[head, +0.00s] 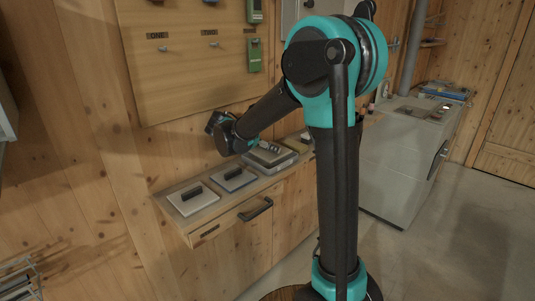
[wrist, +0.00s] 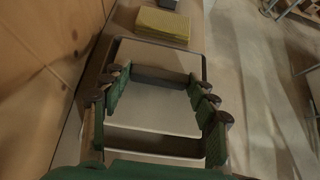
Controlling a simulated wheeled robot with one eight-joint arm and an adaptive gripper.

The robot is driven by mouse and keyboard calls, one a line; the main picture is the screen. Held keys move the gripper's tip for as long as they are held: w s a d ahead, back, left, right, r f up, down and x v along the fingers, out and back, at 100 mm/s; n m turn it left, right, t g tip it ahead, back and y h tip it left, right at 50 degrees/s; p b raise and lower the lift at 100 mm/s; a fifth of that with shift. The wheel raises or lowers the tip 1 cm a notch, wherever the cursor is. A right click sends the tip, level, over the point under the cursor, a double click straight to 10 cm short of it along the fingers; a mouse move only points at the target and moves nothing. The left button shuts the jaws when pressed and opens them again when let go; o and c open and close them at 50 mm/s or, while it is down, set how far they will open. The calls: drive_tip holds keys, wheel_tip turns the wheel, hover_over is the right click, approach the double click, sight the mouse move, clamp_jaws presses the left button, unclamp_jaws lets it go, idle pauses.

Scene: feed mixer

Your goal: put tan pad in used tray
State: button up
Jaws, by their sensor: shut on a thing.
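My gripper (wrist: 160,92) has its green fingers on either side of a pale tan slab, which I take to be the tan pad (wrist: 158,108). The fingers are shut on it across its width. The pad is over a dark-rimmed, pale-floored tray (wrist: 155,52); I cannot tell whether it touches the floor. In the head view, my gripper (head: 266,148) is low over this tray (head: 268,163) on the wooden counter, and the pad is hard to make out there. No label shows whether this is the used tray.
A yellow pad (wrist: 161,25) lies beyond the tray. Two flat grey plates with dark handles, one nearer (head: 193,200) and one farther (head: 233,179), lie left of the tray. A wooden board (head: 185,60) hangs above the counter. A white cabinet (head: 400,160) stands at right.

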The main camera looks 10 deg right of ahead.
sight(266, 152)
drive_tip(key=shift+f, duration=1.5)
drive_tip(key=shift+f, duration=0.1)
drive_tip(key=o, duration=1.1)
drive_tip(key=v, duration=1.2)
